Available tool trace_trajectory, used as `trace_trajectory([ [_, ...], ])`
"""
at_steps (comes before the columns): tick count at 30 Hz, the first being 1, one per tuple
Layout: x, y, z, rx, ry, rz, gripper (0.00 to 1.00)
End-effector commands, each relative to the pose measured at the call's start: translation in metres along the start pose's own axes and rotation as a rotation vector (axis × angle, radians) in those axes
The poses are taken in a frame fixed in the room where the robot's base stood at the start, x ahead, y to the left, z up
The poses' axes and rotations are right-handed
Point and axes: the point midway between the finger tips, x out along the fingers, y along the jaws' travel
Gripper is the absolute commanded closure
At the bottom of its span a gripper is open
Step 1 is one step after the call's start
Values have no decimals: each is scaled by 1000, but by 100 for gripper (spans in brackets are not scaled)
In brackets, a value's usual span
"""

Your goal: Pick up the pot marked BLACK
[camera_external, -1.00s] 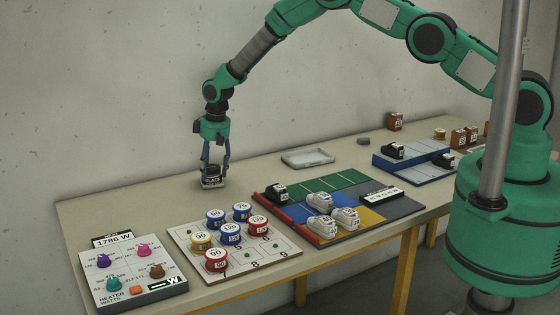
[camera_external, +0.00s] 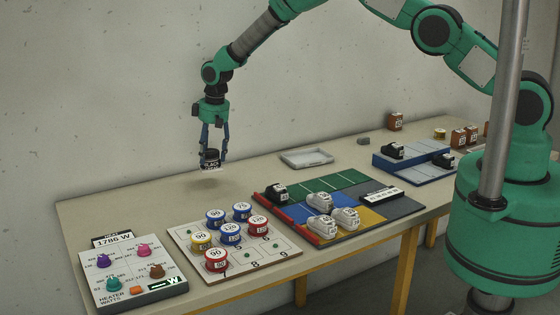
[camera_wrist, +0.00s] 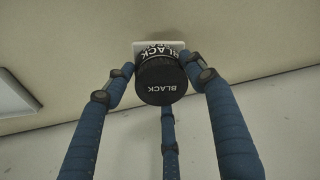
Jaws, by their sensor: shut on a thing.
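The pot marked BLACK (camera_external: 211,160) is a small dark pot with a white label, held upright above the table near the wall. In the wrist view its black lid (camera_wrist: 162,85) reads BLACK, and a white edge shows behind it. My gripper (camera_external: 213,158) is shut on the pot, with its blue fingers around the sides. The fingers also show in the wrist view (camera_wrist: 160,82). A shadow lies on the table below the pot, with a gap between.
A board of red, blue and yellow pots (camera_external: 183,235) and a panel with coloured knobs (camera_external: 128,291) stand at the front left. The table around the pot is clear.

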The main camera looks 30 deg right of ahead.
Motion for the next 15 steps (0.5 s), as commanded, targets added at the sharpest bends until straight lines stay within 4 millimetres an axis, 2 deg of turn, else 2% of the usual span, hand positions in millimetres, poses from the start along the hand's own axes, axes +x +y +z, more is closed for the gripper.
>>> trace_trajectory([
  [1, -10, 0, -3, 0, 5, 0, 100],
  [6, -29, 0, -6, 0, 3, 0, 100],
  [15, -44, 0, -8, 0, 2, 0, 100],
])
